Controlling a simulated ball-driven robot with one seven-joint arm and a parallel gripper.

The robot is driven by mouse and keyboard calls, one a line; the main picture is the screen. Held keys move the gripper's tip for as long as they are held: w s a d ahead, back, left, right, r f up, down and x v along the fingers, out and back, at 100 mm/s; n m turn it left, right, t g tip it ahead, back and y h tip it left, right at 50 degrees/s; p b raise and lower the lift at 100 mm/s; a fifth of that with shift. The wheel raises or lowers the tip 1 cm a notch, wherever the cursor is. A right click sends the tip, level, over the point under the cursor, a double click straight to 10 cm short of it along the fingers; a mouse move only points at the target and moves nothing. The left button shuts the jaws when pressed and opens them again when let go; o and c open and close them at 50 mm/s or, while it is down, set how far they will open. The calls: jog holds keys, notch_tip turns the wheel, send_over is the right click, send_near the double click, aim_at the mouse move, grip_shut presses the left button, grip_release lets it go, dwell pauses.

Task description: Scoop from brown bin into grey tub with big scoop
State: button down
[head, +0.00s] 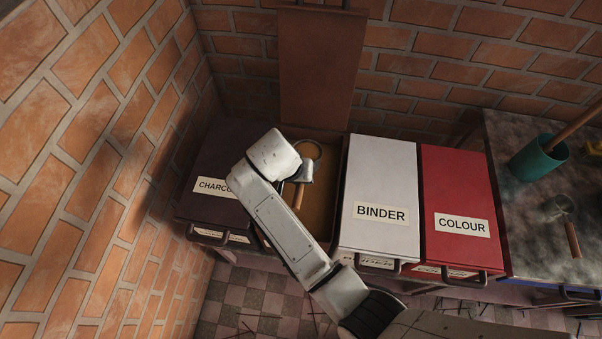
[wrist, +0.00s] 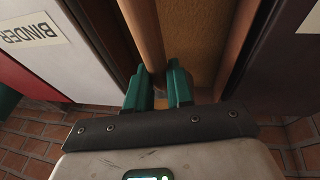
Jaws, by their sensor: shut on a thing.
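The brown bin (head: 325,222) stands open between the charcoal and binder bins, with brown contents inside. In the head view a wooden handle (head: 298,196) and a round rim (head: 309,149) show in it, apparently the big scoop, with a grey piece between them. My arm covers part of the bin. In the wrist view my gripper (wrist: 157,88) has green fingers shut on the wooden handle (wrist: 147,40). The scoop's bowl is hidden in that view. I cannot tell how much the scoop holds. I see no grey tub.
The brown bin's lid (head: 320,75) stands raised against the brick wall. The dark charcoal bin (head: 228,155), white binder bin (head: 382,170) and red colour bin (head: 455,185) are closed. On the right counter are a teal pot (head: 535,160) and another scoop (head: 571,235).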

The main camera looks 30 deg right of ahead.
jog(key=shift+s+a+r, duration=0.2)
jog(key=shift+s+r, duration=0.05)
jog(key=shift+r, duration=0.1)
jog(key=s+a+r+t, duration=0.1)
jog(key=s+a+r, duration=0.4)
jog(key=s, duration=0.2)
jog(key=shift+s+a+h, duration=0.3)
jog(key=shift+s, duration=0.05)
dwell(0.6)
